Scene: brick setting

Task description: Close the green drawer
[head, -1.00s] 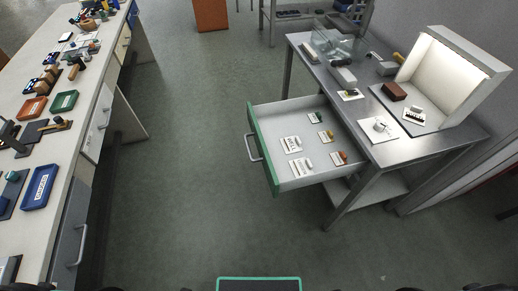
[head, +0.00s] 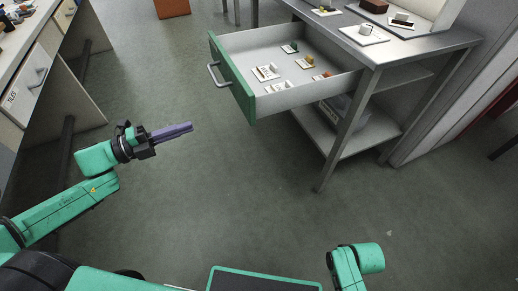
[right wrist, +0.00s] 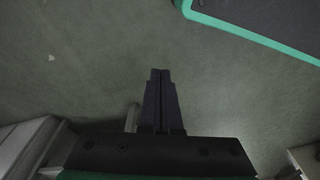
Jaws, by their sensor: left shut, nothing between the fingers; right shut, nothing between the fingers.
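The green drawer (head: 232,83) stands pulled out of the metal table in the head view. It has a green front with a metal handle (head: 212,73) and pale inner walls, and several small labelled items lie inside it. My left gripper (head: 188,128) is shut and empty, below and left of the drawer front and apart from it. My right gripper (right wrist: 160,75) shows in the right wrist view, shut and empty over bare floor. In the head view only part of my right arm shows at the bottom, and its fingers are hidden.
The metal table (head: 440,42) has a lower shelf (head: 345,140) and legs below the drawer. A long bench with drawers (head: 28,85) runs along the left. An orange box (head: 172,8) stands at the back. Grey floor (head: 230,190) lies clear between bench and table.

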